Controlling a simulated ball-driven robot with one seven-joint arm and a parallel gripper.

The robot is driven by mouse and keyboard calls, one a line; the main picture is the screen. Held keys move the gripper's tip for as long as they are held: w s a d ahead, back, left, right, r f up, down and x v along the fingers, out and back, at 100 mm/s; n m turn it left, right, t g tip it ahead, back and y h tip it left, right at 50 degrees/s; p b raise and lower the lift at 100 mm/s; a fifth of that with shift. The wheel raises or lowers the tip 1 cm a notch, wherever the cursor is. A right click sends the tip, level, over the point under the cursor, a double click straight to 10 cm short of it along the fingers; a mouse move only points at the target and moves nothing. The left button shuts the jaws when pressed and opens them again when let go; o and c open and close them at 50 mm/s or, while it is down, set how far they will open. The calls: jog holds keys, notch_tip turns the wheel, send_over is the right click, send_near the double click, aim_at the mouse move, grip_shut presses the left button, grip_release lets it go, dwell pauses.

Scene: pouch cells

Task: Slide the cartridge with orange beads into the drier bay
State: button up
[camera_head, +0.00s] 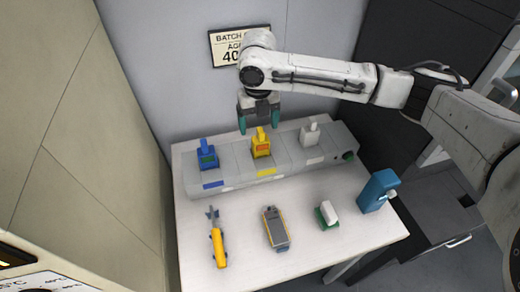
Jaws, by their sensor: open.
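A long grey unit (232,166) lies along the back of the white table, with three coloured blocks standing along its top. The middle block is yellow with an orange-red patch (261,146) on its front and a narrow upright grip. The right block is white (310,133). Beads cannot be made out, and no drier bay can be identified for certain. My gripper (258,121) points down, open, with its teal fingertips to either side of the yellow block's top in the picture. Their depth relative to it is unclear.
On the white table (245,210) in front lie a yellow tool with a grey head (217,244), a yellow-grey handheld device (275,228), a white block on a green base (327,215) and a blue dispenser (376,191). Walls stand left and behind. Dark cabinets are right.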

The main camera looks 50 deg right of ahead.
aim_at(261, 130)
jog(key=f, duration=0.1)
jog(key=f+p, duration=0.1)
jog(key=f, duration=0.2)
jog(key=shift+s+d, duration=0.2)
jog(key=shift+d, duration=0.1)
jog(key=shift+f, duration=0.7)
jog(key=shift+c, duration=0.5)
jog(key=shift+r, duration=0.1)
grip_shut()
